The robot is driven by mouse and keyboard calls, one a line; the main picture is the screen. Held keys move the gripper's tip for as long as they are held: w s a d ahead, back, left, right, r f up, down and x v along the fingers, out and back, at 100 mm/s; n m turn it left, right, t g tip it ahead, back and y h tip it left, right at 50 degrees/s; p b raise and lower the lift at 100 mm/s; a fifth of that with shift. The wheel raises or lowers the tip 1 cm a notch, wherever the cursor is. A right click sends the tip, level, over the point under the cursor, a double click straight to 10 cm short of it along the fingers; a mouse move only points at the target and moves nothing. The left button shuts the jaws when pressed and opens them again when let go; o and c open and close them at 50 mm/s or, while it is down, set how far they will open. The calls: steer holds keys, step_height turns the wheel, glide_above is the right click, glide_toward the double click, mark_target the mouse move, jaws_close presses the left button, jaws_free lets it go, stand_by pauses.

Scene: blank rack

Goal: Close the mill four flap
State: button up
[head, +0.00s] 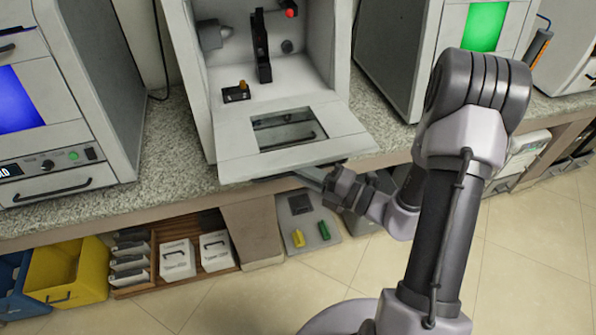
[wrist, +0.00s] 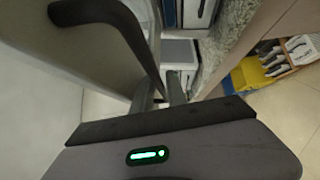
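The mill's flap (head: 235,160) is a light grey panel with a window. It is folded down and open, sticking out nearly level in front of the mill's white cabinet (head: 190,75). My gripper (head: 312,174) is below the flap's front right part, its tips partly hidden by the flap. In the wrist view the flap's dark handle (wrist: 125,30) and grey face fill the left side.
Machines with a blue screen (head: 18,100) and a green screen (head: 484,27) stand on either side on the speckled counter (head: 170,150). Below are a yellow bin (head: 65,272), white boxes (head: 178,258) and a grey tray (head: 310,235). The tiled floor in front is clear.

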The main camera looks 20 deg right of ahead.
steer(key=shift+c, duration=0.5)
jaws_close()
stand_by(0.8)
